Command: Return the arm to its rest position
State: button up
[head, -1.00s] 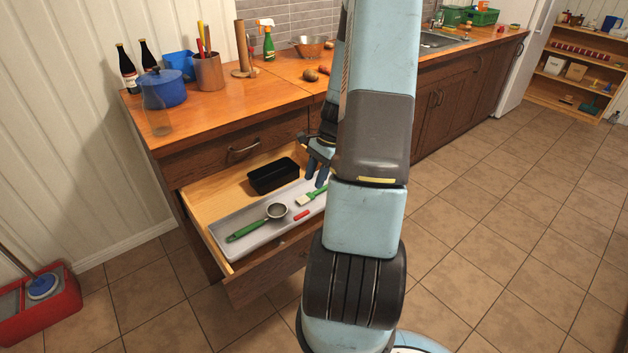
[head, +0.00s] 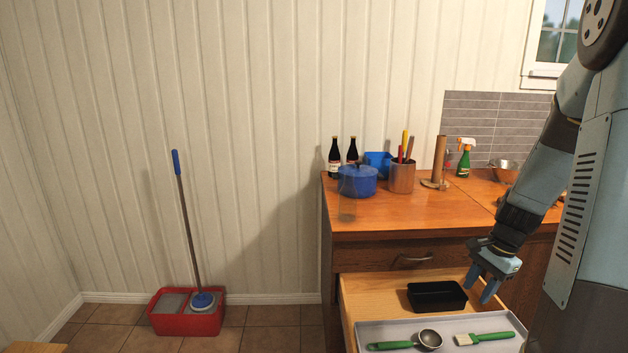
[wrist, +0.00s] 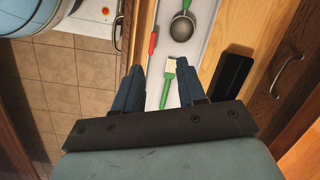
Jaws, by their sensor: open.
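My gripper (head: 487,284) is open and empty, pointing down above the right part of the open drawer (head: 350,300). In the wrist view my two fingers (wrist: 160,85) are spread apart, with the green-handled brush (wrist: 169,80) seen between and beyond them. The brush lies in the grey utensil tray (head: 372,330), and it also shows in the head view (head: 485,338). A green-handled strainer (head: 430,339) lies in the tray to the left of the brush. A red item (wrist: 153,43) shows in the tray in the wrist view.
A black container (head: 437,296) sits in the drawer behind the tray. The counter (head: 400,212) above holds a blue pot (head: 357,181), a utensil holder (head: 402,177), bottles and a spray bottle (head: 464,158). A red mop bucket (head: 186,318) stands on the floor at left.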

jog(key=s+a+r+n+t+h, duration=0.1)
jog(key=s+a+r+n, duration=0.15)
jog(key=a+r, duration=0.35)
jog(key=s+a+r+n+t+h, duration=0.15)
jog(key=a+r+n, duration=0.25)
jog(key=r, duration=0.5)
jog(key=s+a+r+n+t, duration=0.1)
jog(key=s+a+r+n, duration=0.2)
jog(key=s, duration=0.3)
jog(key=s+a+r+n+t, duration=0.2)
jog(key=s+a+r+n, duration=0.1)
jog(key=s+r, duration=0.2)
jog(key=shift+s+n, duration=0.35)
jog(key=shift+s, duration=0.05)
